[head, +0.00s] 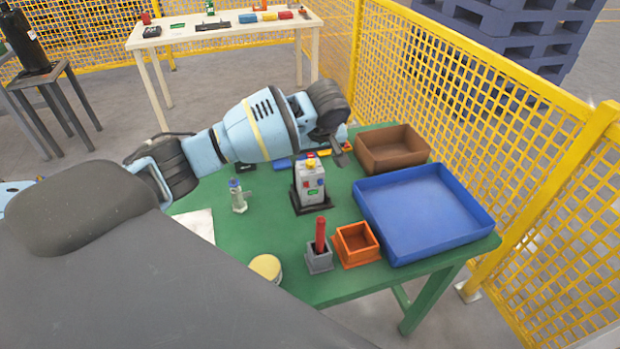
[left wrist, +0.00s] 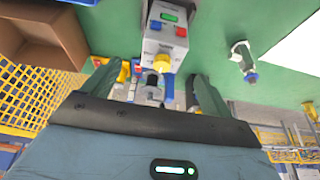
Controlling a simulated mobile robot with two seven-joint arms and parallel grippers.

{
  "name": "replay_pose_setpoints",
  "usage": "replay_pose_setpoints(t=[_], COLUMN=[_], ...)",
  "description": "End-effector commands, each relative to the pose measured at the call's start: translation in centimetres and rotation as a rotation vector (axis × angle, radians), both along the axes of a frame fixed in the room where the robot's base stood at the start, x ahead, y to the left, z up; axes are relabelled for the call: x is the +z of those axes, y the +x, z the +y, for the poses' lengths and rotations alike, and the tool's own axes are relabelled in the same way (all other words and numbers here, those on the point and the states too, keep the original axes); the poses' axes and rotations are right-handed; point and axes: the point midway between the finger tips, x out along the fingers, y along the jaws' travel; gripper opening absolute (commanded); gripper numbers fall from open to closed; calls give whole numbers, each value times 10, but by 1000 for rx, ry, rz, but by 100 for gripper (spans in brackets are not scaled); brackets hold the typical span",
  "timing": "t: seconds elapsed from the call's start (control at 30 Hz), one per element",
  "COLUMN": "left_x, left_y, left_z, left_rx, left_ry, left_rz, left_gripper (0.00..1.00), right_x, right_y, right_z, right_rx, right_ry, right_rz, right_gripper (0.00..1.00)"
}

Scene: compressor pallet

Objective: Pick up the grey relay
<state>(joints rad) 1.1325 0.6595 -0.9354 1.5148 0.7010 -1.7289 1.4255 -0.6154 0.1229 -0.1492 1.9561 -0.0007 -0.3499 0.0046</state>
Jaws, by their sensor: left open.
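My left gripper (head: 338,150) is open and points down over the back of the green table, behind a grey box with coloured buttons (head: 311,184). In the left wrist view its two fingers (left wrist: 157,92) stand apart. Between them a small grey and black piece (left wrist: 152,90) shows, partly covered by the gripper's body. It may be the grey relay, but I cannot tell for sure. No contact between fingers and piece is visible. My right gripper is not in view.
The grey box stands upright on a black base close to the gripper. Blue (head: 283,163) and yellow (head: 323,153) pieces lie behind it. A brown bin (head: 420,157), a blue tray (head: 374,222) and an orange box (head: 358,258) stand right. Yellow mesh fencing (head: 470,90) borders the table.

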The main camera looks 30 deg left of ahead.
Motion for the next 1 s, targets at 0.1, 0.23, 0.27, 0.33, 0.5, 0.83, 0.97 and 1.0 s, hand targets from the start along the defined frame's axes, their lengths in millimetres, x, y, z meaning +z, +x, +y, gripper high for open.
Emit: replay_pose_setpoints(t=[0.1, 0.23, 0.27, 0.33, 0.5, 0.83, 0.97, 1.0], left_x=[-7, -21, -23, -26, -29, -67, -71, -70], left_y=[1, 5, 5, 6, 8, 19, 20, 20], left_z=[2, 6, 7, 8, 10, 27, 28, 28], left_rx=[0, -1, -1, -1, -2, -2, -3, -3], left_ry=[1, 1, 1, 0, 1, 2, 0, 1], left_rz=[2, 4, 4, 3, 1, 4, 0, -1], left_gripper=[85, 85, 85, 85, 85, 85, 85, 85], right_x=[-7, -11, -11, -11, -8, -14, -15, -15], right_y=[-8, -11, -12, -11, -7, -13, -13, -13], right_z=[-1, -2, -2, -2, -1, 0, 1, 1], right_rx=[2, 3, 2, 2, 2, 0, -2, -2], right_ry=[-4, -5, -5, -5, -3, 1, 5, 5], right_rz=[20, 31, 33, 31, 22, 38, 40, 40], right_gripper=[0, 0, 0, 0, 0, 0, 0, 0])
